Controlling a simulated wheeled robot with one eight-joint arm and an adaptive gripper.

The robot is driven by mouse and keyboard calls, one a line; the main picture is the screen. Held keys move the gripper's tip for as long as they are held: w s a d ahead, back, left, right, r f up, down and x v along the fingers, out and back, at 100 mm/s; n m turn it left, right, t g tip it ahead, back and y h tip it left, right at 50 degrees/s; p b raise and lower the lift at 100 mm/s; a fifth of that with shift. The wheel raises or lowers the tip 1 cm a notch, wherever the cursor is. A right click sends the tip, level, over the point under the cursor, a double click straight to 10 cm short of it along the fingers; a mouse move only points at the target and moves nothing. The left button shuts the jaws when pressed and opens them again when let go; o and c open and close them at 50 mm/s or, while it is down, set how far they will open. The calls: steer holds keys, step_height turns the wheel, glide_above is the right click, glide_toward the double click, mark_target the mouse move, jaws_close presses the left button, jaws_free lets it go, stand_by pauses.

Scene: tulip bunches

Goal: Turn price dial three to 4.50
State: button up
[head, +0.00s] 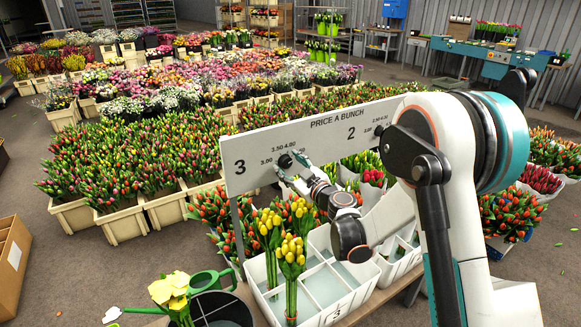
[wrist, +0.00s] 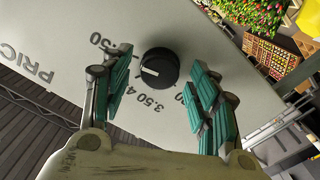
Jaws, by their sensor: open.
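The price board (head: 318,133) is a pale panel reading "PRICE A BUNCH", with a 3 at its left end and a 2 further right. Price dial three (head: 285,161) is a small black knob beside the 3, with prices printed around it. In the wrist view the dial (wrist: 160,68) shows a white pointer line toward the left of the picture; "3.50" is below it and a partly hidden label ending in "50" is at upper left. My gripper (wrist: 160,80) is open, with one teal-padded finger on each side of the dial. I see gaps between both fingers and the knob.
Dial two (head: 378,130) sits further right on the board, near my arm. A white divided crate (head: 345,290) with yellow tulips (head: 290,250) stands below the board. A dark bucket (head: 220,308) is at the front left. Tulip crates fill the floor behind.

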steer(key=v, duration=1.2)
steer(key=d+r+m+t+h, duration=0.3)
steer(key=d+r+m+h, duration=0.25)
steer(key=d+r, duration=0.5)
steer(key=s+d+r+m+g+h, duration=0.1)
steer(key=s+d+r+m+h, duration=0.3)
steer(key=s+d+r+h, duration=0.15)
steer(key=s+d+f+m+g+h, duration=0.1)
steer(key=s+d+f+g, duration=0.15)
steer(key=s, duration=0.45)
steer(key=s+d+f+m+g+h, duration=0.1)
steer(key=s+d+f+m+g, duration=0.15)
steer(key=s, duration=0.35)
steer(key=s+a+f+g+y, duration=0.1)
steer(key=s+a+f+g, duration=0.1)
steer(key=s, duration=0.5)
steer(key=s+a+f+n+g+y, duration=0.1)
steer(key=s+a+f+g+y, duration=0.1)
steer(key=s, duration=0.6)
step_height(320, 180, down, 2)
steer(key=shift+a+f+g, duration=0.15)
steer(key=shift+a+g, duration=0.25)
steer(key=shift+g, duration=0.1)
steer(key=shift+s, duration=0.1)
